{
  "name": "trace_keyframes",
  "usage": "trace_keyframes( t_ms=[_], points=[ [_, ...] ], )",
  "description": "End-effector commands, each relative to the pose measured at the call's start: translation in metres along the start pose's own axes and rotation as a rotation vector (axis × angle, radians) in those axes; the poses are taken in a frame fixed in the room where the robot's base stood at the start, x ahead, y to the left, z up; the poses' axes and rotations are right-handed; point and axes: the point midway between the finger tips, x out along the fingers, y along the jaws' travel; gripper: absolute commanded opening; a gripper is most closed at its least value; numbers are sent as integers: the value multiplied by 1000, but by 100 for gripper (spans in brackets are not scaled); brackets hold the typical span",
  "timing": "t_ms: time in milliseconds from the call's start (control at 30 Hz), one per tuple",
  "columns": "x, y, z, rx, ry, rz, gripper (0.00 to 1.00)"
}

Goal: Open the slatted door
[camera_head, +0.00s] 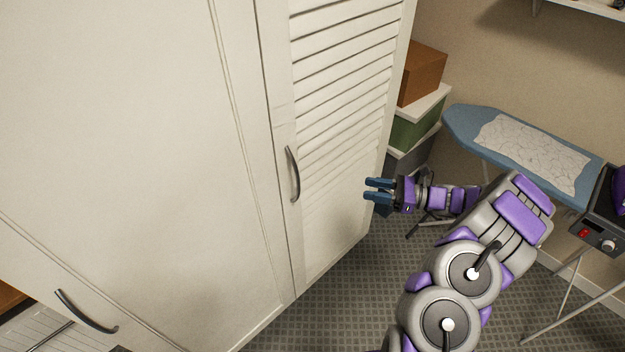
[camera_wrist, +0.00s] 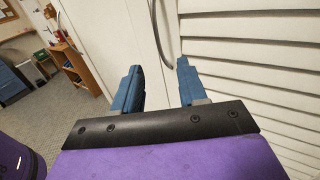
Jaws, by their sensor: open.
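The slatted door (camera_head: 340,90) is white with louvred slats and appears closed, standing right of a plain white panel door in the head view. Its handle (camera_head: 293,174) is a curved metal bar on the door's left side. In the wrist view the slatted door (camera_wrist: 250,50) fills the right side, and the handle (camera_wrist: 158,35) shows at the top, ahead of the fingers. My gripper (camera_head: 378,190) is open and empty, to the right of the handle and apart from it. Its two blue fingers also show in the wrist view (camera_wrist: 158,85).
A plain white door (camera_head: 120,130) with a lower handle (camera_head: 85,312) stands at left. Stacked boxes (camera_head: 415,115) and a blue ironing board (camera_head: 530,150) stand behind my arm. A dark appliance (camera_head: 600,225) is at right. Carpeted floor (camera_head: 330,310) is clear before the slatted door.

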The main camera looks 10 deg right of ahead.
Motion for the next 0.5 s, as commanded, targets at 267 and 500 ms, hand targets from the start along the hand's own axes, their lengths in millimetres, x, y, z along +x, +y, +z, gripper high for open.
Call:
trace_keyframes(
  t_ms=[267,500],
  points=[
    [43,5,3,-4,4,2,42],
    [79,1,1,1,-5,4,42]
  ],
)
